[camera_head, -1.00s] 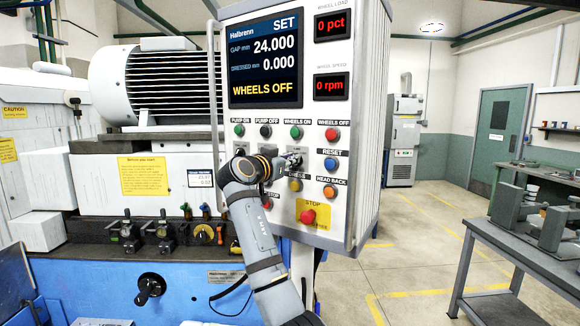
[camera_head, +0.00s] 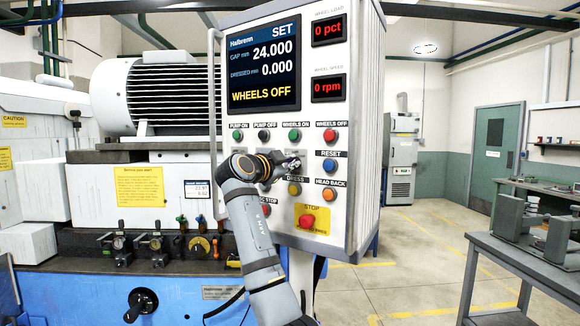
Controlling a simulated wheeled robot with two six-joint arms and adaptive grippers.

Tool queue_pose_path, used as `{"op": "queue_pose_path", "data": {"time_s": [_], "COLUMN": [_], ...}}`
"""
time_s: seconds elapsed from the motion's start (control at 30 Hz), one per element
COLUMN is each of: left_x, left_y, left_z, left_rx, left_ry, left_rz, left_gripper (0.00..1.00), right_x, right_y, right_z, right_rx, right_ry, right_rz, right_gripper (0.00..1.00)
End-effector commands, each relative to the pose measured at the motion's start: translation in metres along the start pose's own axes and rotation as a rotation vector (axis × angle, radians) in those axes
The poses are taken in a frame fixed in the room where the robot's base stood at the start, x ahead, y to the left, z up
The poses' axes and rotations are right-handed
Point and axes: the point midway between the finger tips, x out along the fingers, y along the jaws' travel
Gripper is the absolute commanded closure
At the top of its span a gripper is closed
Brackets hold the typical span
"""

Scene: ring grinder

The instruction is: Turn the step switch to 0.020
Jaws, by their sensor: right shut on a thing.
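The control panel (camera_head: 357,120) stands upright in the middle, with a screen (camera_head: 262,60) reading SET, GAP 24.000, DRESSED 0.000 and WHEELS OFF. My right gripper (camera_head: 291,163) is against the panel face, below the green WHEELS ON button and left of the blue RESET button (camera_head: 329,165). It is shut on a small control there, seemingly the step switch. The gripper and wrist hide most of that control, and its label and setting cannot be read. My left gripper is not in view.
A metal handrail (camera_head: 214,120) runs along the panel's left edge. A grey workbench (camera_head: 520,262) stands at the right.

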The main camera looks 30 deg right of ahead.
Motion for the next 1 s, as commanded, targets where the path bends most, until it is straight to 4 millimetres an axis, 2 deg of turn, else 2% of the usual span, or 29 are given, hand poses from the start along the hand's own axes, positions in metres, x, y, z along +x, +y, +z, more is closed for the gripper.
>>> {"op": "queue_pose_path", "data": {"time_s": [0.57, 0.6, 0.73, 1.0], "left_x": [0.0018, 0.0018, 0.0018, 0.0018], "left_y": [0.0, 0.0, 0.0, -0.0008], "left_z": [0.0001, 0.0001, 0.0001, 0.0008], "left_rx": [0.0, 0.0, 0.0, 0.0], "left_ry": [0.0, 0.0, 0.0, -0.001], "left_rz": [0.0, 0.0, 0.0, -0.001], "left_gripper": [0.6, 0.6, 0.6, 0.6], "right_x": [0.0, 0.0, 0.0, -0.0002], "right_y": [0.0009, 0.0009, 0.0008, 0.0004], "right_z": [0.001, 0.001, 0.0009, 0.0004], "right_rx": [0.031, 0.031, 0.03, 0.03], "right_ry": [-0.002, -0.002, -0.002, -0.001], "right_rz": [0.002, 0.002, 0.002, 0.001], "right_gripper": [1.0, 0.86, 0.68, 0.67]}}
